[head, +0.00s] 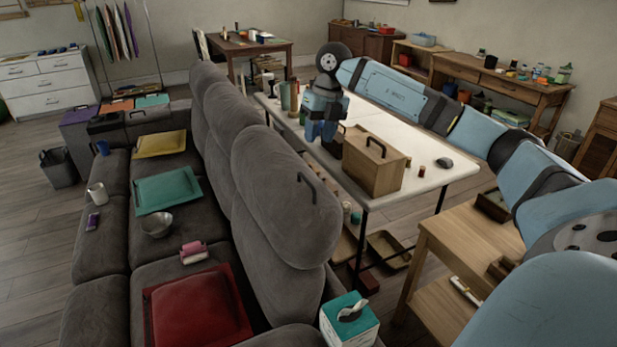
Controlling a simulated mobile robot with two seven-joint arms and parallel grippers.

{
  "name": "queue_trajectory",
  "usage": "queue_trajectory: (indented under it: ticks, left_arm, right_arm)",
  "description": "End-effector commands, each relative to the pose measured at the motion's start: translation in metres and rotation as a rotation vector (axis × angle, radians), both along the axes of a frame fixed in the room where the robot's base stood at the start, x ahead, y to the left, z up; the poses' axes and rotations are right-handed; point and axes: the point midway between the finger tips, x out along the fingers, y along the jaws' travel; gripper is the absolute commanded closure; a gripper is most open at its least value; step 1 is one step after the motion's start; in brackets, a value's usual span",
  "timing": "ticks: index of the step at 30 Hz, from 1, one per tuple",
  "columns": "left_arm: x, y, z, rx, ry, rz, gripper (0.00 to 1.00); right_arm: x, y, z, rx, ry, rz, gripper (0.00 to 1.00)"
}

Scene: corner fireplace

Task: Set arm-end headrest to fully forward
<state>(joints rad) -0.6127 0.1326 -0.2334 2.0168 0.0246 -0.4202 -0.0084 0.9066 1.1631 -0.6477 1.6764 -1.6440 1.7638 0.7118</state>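A grey sofa runs away from me, with a row of padded headrests along its back. The nearest headrest (285,195), at the near end of the row, is the largest in view and carries a dark curved handle (307,187) on its upper right side. It stands upright with a slight tilt that I cannot measure. My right gripper (322,138) points down above the white table behind the sofa, beyond the handle and apart from it. It seems to hold nothing, but its finger gap is unclear. My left gripper is not in view.
A wooden box with a handle (374,168) stands on the white table (432,172) close to my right gripper. A tissue box (349,322) sits beside the near headrest.

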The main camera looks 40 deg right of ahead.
Motion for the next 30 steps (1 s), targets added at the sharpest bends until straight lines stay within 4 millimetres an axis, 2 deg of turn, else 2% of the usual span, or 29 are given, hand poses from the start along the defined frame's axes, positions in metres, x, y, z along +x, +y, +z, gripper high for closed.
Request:
queue_trajectory:
  ticks: [9, 15, 21, 29, 30]
  left_arm:
    - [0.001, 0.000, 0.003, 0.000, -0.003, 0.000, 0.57]
    - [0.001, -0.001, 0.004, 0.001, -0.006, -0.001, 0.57]
    - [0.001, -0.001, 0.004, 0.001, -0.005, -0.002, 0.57]
    - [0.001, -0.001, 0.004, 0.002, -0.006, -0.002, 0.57]
    - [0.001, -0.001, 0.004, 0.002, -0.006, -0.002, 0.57]
  right_arm:
    - [0.003, 0.014, -0.068, 0.003, 0.004, 0.003, 0.62]
    - [0.006, 0.020, -0.099, 0.003, 0.001, 0.002, 0.62]
    - [0.007, 0.023, -0.113, 0.004, 0.000, 0.003, 0.62]
    - [0.007, 0.023, -0.115, 0.004, -0.001, 0.003, 0.62]
    - [0.007, 0.023, -0.115, 0.004, -0.001, 0.003, 0.64]
